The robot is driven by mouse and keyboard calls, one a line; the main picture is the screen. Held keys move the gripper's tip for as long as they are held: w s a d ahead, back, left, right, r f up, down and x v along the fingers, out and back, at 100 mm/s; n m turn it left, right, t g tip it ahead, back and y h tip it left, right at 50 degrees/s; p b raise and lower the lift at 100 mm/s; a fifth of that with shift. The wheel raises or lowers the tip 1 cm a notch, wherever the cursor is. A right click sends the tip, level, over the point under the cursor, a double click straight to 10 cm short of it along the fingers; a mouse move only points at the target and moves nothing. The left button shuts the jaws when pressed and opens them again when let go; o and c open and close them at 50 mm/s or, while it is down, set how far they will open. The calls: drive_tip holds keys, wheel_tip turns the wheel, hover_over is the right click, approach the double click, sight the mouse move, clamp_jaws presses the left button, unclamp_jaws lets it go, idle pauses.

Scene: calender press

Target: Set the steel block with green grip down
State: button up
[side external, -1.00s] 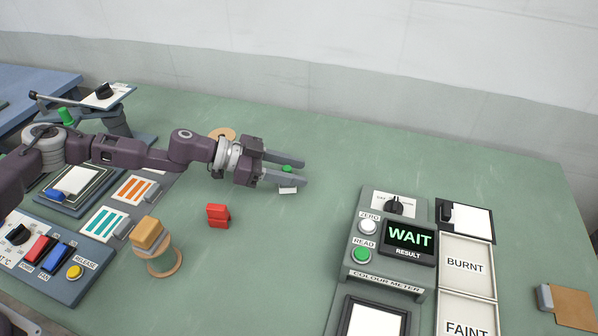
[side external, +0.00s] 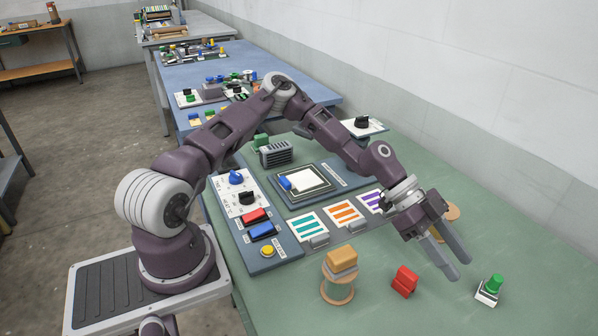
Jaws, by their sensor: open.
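The steel block with green grip (side external: 488,290) stands upright on the green table at the lower right, its green grip on top. My gripper (side external: 457,268) is open and empty, its two long grey fingers pointing down and to the right. In the picture, the fingertips end a little left of the block, with a gap of table between. I cannot tell the fingertips' exact height above the table.
A red block (side external: 404,282) stands left of the fingers. A tan block (side external: 342,261) sits on a round stand further left. Striped cards (side external: 345,214) and a control panel (side external: 250,215) are further left.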

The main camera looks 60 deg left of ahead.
drive_tip(key=s+y, duration=0.1)
drive_tip(key=s, duration=0.1)
drive_tip(key=s+a+r+g+y, duration=0.1)
drive_tip(key=s+y, duration=0.1)
drive_tip(key=s+a+g+y, duration=0.1)
drive_tip(key=s, duration=0.2)
drive_tip(key=shift+a+r, duration=0.1)
drive_tip(key=shift+r, duration=0.2)
drive_tip(key=s+a+r+n+t+y, duration=0.2)
drive_tip(key=s+a+r+n, duration=0.4)
drive_tip(key=s+r, duration=0.3)
drive_tip(key=s+a+r+n+t+y, duration=0.2)
drive_tip(key=s+a+r+n+y, duration=0.3)
drive_tip(key=s, duration=0.9)
wheel_tip(320, 180, up, 5)
drive_tip(key=a+n, duration=0.1)
drive_tip(key=n, duration=0.2)
drive_tip(key=shift+s+a+f+t, duration=0.2)
drive_tip(key=shift+s+a+t, duration=0.1)
drive_tip(key=shift+s+a, duration=0.05)
